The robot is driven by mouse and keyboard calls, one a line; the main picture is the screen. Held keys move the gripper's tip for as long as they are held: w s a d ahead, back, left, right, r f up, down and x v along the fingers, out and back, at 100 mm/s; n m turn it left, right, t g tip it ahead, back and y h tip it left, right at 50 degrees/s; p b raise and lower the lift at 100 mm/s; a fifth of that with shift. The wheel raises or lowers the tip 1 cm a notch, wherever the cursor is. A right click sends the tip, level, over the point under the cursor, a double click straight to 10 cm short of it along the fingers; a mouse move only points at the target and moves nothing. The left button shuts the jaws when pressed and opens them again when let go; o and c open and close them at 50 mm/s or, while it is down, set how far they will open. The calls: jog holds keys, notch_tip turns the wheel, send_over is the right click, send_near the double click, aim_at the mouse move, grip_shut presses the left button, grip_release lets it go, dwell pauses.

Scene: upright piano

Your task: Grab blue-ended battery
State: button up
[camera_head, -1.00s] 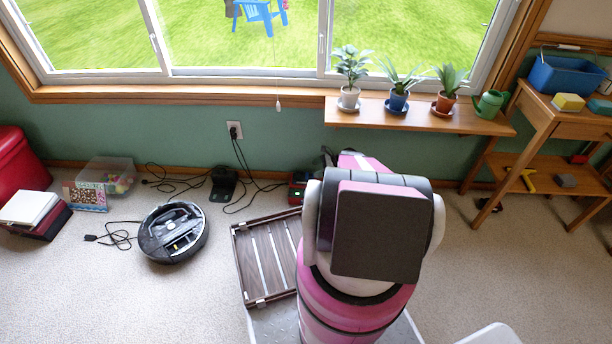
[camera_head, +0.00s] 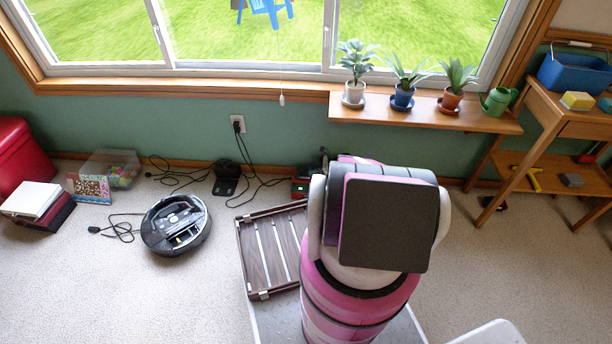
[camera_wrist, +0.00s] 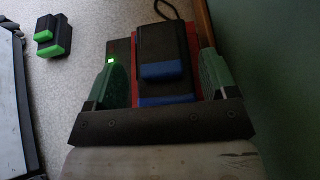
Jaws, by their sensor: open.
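The blue-ended battery (camera_wrist: 165,52) is a black block with blue bands, seated on a red and black charger (camera_wrist: 192,48) in the wrist view. My gripper (camera_wrist: 162,76) is open, with one green finger at each side of the battery and charger. I cannot tell whether either finger touches. A green light glows beside the left finger. A black battery with green ends (camera_wrist: 52,36) lies apart on the carpet at upper left. In the head view, the red charger (camera_head: 300,187) shows partly beside my arm, which hides my gripper and the blue-ended battery.
The green wall (camera_wrist: 270,70) and its wooden baseboard stand close on the right in the wrist view. A slatted wooden rack (camera_head: 270,250) lies left of my arm. A robot vacuum (camera_head: 176,225), dock (camera_head: 226,178) and cables lie further left. A plant shelf (camera_head: 425,114) juts out above.

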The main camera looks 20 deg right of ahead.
aim_at(306, 174)
jog(key=x, duration=0.3)
jog(key=shift+f, duration=0.1)
jog(key=c, duration=0.8)
